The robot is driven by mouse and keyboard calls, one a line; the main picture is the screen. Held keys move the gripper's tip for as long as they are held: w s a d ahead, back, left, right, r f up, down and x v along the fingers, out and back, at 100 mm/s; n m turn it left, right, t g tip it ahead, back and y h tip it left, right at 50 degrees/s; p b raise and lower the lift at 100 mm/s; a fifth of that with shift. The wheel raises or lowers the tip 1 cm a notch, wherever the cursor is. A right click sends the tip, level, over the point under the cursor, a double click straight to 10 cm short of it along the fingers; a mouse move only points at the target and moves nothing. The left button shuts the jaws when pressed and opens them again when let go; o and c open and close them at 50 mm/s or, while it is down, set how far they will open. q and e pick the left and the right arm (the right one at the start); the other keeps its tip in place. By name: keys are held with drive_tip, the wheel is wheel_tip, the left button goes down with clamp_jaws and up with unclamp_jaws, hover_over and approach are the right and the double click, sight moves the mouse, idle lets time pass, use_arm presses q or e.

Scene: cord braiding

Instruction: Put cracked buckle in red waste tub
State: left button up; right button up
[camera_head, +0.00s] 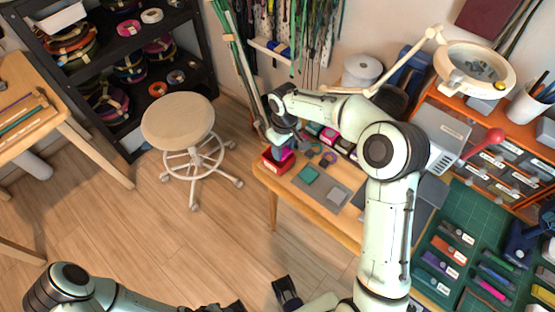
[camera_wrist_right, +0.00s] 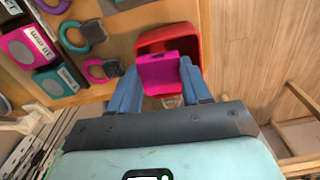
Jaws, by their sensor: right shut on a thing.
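My right gripper (camera_wrist_right: 158,82) is shut on a magenta buckle (camera_wrist_right: 160,72), a blocky piece held between its blue fingers. No crack can be made out. In the wrist view the buckle overlaps the red waste tub (camera_wrist_right: 190,17), at or just above its opening; its exact height is unclear. In the head view the red tub (camera_head: 270,166) stands on the near left corner of the wooden table, with my right gripper (camera_head: 283,150) over it and the magenta buckle partly hidden.
Teal, magenta and grey labelled boxes and several coloured rings lie beside the tub on the table (camera_head: 283,186). A round stool (camera_head: 178,121) stands left of it. A magnifier lamp (camera_head: 475,70) and orange shelf are at the right. Floor between stool and table is clear.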

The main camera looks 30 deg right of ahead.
drive_tip(key=o, duration=1.1)
drive_tip(key=shift+c, duration=0.2)
drive_tip(key=shift+r, duration=0.1)
wheel_tip(320, 180, up, 13)
drive_tip(key=p, duration=0.1)
drive_tip(key=shift+r+p, duration=0.15)
drive_tip(key=shift+p, duration=0.2)
